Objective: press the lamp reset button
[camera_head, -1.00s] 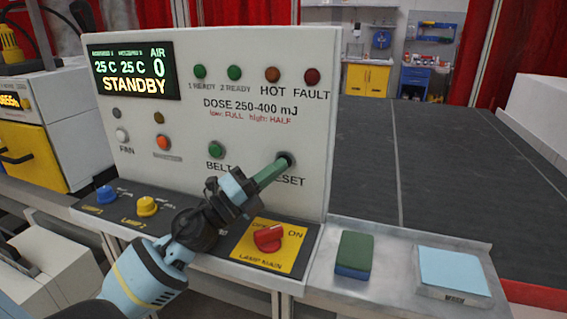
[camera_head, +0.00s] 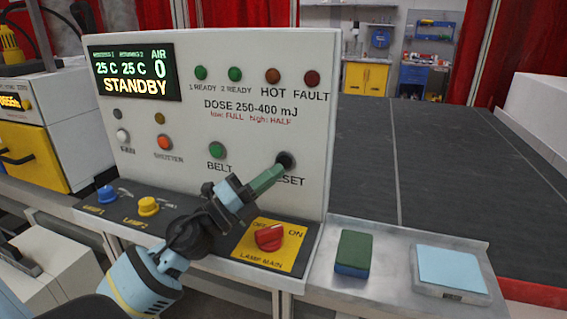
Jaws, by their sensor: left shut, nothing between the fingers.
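The reset button (camera_head: 285,160) is a dark round button on the right of the white control panel (camera_head: 305,65), above the partly covered RESET label. My left gripper (camera_head: 279,170) comes in from the lower left. Its green fingers are shut and empty, with the tips at or very close to the button. I cannot tell whether they touch it or press it in. The panel display (camera_head: 134,70) reads STANDBY. My right gripper is not in view.
The red lamp main switch (camera_head: 269,237) sits below on a yellow plate. Blue (camera_head: 107,194) and yellow (camera_head: 148,206) knobs are at the left. A green-and-blue block (camera_head: 354,253) and a light blue pad (camera_head: 450,268) lie on the metal shelf at right.

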